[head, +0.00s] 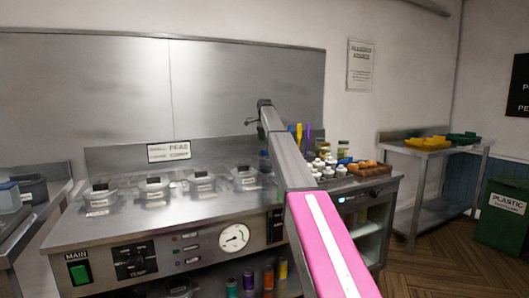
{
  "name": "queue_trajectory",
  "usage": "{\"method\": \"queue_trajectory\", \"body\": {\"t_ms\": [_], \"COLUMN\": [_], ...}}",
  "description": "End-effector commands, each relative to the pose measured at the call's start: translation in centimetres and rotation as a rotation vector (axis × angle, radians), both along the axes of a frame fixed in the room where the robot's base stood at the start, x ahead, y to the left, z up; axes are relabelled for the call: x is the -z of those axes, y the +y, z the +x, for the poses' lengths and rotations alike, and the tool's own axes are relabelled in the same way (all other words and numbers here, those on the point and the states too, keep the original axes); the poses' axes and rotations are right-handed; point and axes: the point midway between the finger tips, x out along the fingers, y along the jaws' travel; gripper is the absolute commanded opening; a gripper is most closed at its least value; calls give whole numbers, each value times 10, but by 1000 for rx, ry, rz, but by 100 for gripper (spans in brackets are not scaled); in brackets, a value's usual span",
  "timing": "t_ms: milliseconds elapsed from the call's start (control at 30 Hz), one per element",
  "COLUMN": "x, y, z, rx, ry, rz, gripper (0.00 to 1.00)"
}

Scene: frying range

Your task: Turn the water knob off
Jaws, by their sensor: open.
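No knob can be read as the water knob in the head view. A dark control panel (275,226) on the range front, right of the round gauge (234,238), is partly covered by my arm, so its knob and label cannot be made out. A black knob panel marked TEMP (136,258) is left of the gauge. My arm reaches up and away over the range. My gripper (251,121) is small and dark at its far end, open, with nothing visible in it, apart from the front controls and in front of the steel back wall.
The steel range top (130,225) holds several labelled tubs along its back. A green MAIN switch (79,272) is at the front left. Jars and a tray of food (362,166) stand right of my arm. A side table (428,152) and a green bin (503,213) are farther right.

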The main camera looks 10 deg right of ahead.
Motion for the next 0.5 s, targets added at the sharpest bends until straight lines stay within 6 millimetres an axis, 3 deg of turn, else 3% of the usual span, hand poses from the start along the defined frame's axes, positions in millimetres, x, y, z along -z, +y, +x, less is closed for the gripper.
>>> {"method": "queue_trajectory", "body": {"t_ms": [300,500], "x": [55,69], "y": [0,0], "z": [-1,0], "rx": [0,0], "ry": [0,0], "rz": [0,0], "gripper": [74,74]}}
